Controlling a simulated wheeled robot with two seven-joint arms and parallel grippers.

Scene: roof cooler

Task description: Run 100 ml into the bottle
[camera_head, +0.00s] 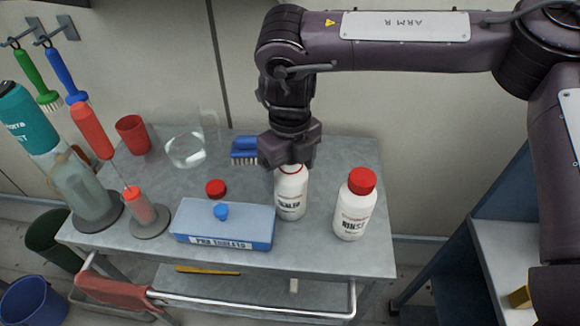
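My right gripper (290,160) points down over the top of a white bottle (291,193) on the grey cart top (330,258). A little red shows at the bottle's neck under the fingers. The fingers hide the rest of its top, so I cannot tell whether they grip it or are open around it. A second white bottle, marked RINSE (353,212), stands upright to the right with a red cap (362,180) on. A loose red cap (216,187) lies on the cart to the left. A clear beaker (185,150) stands at the back. My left gripper is out of view.
A blue-grey tablets box (222,226) with a blue knob sits left of the gripped-over bottle. A blue brush (244,147) and red cup (133,134) are behind. Tall teal (22,118) and red (91,132) items stand left. A rail (255,304) runs along the front.

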